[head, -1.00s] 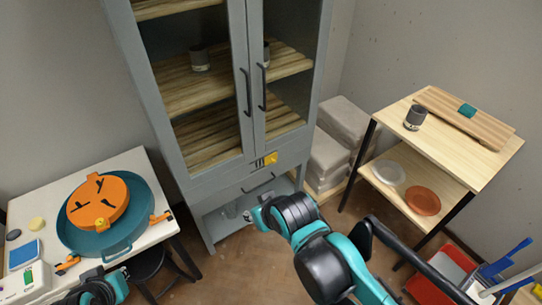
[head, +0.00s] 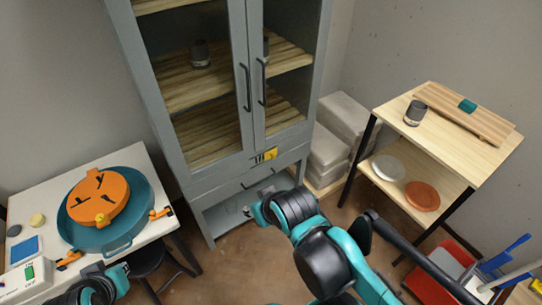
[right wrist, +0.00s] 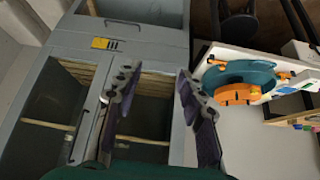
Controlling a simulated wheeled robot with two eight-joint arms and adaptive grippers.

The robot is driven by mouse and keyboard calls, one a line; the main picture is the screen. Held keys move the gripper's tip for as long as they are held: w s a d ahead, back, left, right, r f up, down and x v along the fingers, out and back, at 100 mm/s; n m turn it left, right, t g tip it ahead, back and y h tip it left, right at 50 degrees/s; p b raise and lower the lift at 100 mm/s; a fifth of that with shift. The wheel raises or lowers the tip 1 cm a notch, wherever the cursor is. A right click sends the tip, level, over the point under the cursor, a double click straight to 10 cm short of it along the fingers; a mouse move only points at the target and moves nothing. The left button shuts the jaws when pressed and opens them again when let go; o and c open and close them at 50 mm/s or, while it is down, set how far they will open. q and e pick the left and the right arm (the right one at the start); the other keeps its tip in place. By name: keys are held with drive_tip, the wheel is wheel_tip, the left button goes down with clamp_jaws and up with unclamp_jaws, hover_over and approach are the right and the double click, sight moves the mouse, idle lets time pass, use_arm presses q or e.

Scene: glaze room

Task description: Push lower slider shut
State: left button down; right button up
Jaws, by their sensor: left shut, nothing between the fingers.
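The grey cabinet's lower slider is the drawer front (head: 225,190) with a dark bar handle (head: 257,180), below the glass doors. It also shows in the right wrist view, upside down, with its handle (right wrist: 121,22) near the top. I cannot tell how far it stands out. My left gripper (head: 92,290) is low at the left, partly cut off, shut and empty.
A white table (head: 150,235) at left bears a teal basin (head: 140,215) with an orange disc (head: 97,200). A wooden shelf unit (head: 395,125) stands at right. A red bin (head: 440,280) with brushes is at lower right. Grey blocks (head: 325,150) are stacked beside the cabinet.

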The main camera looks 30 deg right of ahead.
sight(274, 157)
drive_tip(key=shift+w, duration=0.1)
drive_tip(key=w+d+f+t+y+b, duration=0.1)
drive_tip(key=w+d+f+b, duration=0.3)
drive_tip(key=w, duration=0.8)
drive_tip(key=w+d+f+t+y+b, duration=0.1)
drive_tip(key=w+d+f, duration=0.45)
drive_tip(key=w, duration=0.75)
drive_tip(key=w+d+f+t+h+b, duration=0.1)
drive_tip(key=w+d+f+t+b, duration=0.15)
drive_tip(key=d+f, duration=0.75)
drive_tip(key=w+d+f+t+b, duration=0.2)
drive_tip(key=w+d+f, duration=0.2)
drive_tip(key=d+f, duration=0.7)
drive_tip(key=shift+n, duration=0.4)
drive_tip(key=w+a+f, duration=0.1)
drive_tip(key=w+a+f+b, duration=0.1)
drive_tip(key=w+f, duration=0.1)
drive_tip(key=w+a+f, duration=0.1)
drive_tip(key=w, duration=0.1)
drive_tip(key=shift+w+f+b, duration=0.2)
drive_tip(key=shift+b, duration=0.2)
drive_tip(key=shift+w+f, duration=0.1)
drive_tip(key=shift+w, duration=0.45)
